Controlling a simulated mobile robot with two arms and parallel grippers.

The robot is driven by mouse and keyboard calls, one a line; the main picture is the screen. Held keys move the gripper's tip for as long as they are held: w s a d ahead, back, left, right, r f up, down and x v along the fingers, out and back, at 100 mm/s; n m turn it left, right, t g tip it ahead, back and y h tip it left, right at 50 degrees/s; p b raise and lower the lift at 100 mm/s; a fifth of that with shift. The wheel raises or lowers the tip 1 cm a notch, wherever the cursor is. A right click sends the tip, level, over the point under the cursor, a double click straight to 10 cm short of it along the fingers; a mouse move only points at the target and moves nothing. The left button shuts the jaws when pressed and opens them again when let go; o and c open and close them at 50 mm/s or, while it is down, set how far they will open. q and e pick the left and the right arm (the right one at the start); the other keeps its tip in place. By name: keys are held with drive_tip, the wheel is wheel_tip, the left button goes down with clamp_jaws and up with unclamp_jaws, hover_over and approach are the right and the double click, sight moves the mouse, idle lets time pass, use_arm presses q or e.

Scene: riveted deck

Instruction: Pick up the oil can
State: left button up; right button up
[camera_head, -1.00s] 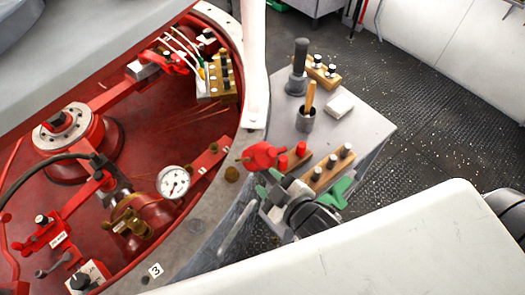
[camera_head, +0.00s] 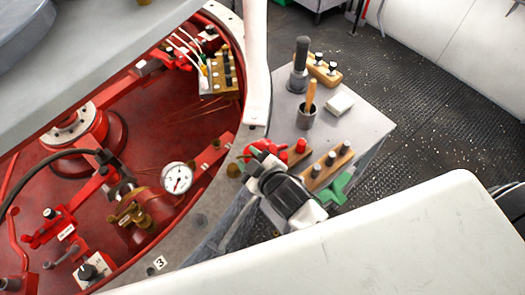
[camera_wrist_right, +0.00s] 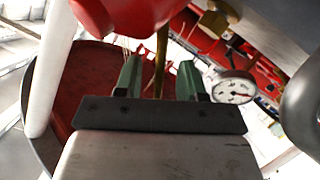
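The oil can (camera_head: 254,147) is red and stands at the left edge of the grey cabinet top, partly hidden behind my right gripper (camera_head: 263,160). In the right wrist view the red can body (camera_wrist_right: 125,14) is at the top edge, with a thin brass-coloured spout or rod (camera_wrist_right: 161,60) running down from it. My right gripper (camera_wrist_right: 160,72) has its two green fingers apart, one on each side of that thin part, with gaps visible. It is open and holds nothing. My left gripper is not in view.
The grey cabinet top (camera_head: 362,125) also bears wooden blocks with dark knobs (camera_head: 327,166), a cup with a wooden handle (camera_head: 306,118), a white block (camera_head: 340,104) and a dark-handled tool (camera_head: 300,65). A red machine pit with a gauge (camera_head: 177,178) lies left.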

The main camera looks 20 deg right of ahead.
clamp_jaws()
drive_tip(key=shift+r, duration=0.15)
drive_tip(key=shift+r, duration=0.3)
drive_tip(key=s+d+r+b, duration=0.1)
drive_tip(key=s+d+r, duration=0.7)
drive_tip(key=r, duration=0.2)
drive_tip(key=shift+s, duration=0.25)
drive_tip(key=c, duration=0.6)
unclamp_jaws()
drive_tip(key=shift+r, duration=0.1)
clamp_jaws()
